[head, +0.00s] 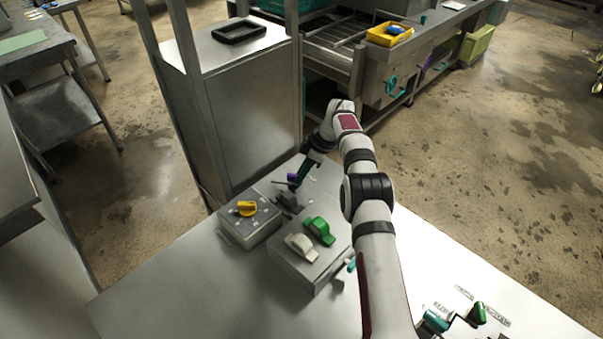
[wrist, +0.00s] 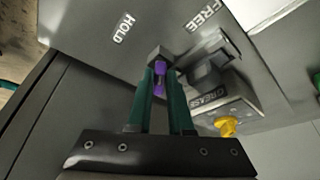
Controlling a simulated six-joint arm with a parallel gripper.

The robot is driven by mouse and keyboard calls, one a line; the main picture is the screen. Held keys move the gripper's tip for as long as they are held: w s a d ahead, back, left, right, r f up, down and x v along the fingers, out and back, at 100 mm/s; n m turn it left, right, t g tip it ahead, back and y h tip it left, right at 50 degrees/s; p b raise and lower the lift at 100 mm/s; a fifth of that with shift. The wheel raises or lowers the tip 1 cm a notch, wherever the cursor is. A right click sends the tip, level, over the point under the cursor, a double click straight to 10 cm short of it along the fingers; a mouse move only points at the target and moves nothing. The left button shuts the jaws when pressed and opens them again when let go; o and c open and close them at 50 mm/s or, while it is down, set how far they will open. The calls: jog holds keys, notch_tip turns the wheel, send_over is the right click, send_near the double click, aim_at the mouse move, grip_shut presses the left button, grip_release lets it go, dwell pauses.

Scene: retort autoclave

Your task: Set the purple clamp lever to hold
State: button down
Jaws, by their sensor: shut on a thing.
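The purple clamp lever (wrist: 159,78) shows in the wrist view between the two dark green fingers of my gripper (wrist: 161,72). The gripper is shut on it, and the fingers hide part of the handle. A dark grey clamp body (wrist: 212,62) sits just right of the fingertips. The label HOLD (wrist: 123,28) is up and left of the lever, and the label FREE (wrist: 203,16) is up and right. In the head view a bit of the purple lever (head: 292,178) shows beside my gripper (head: 298,179), low over the bench's back corner.
A box (head: 250,229) with a yellow knob (head: 247,208) stands left of the clamp. A steel cabinet (head: 252,118) rises behind. The bench's front left is clear.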

jog(key=shift+n, duration=0.4)
jog(key=c, duration=0.8)
grip_release()
jog(key=shift+r, duration=0.1)
jog(key=v, duration=0.7)
jog(key=shift+w+d+r, duration=0.1)
jog(key=shift+d+r, duration=0.05)
jog(key=shift+c, duration=0.2)
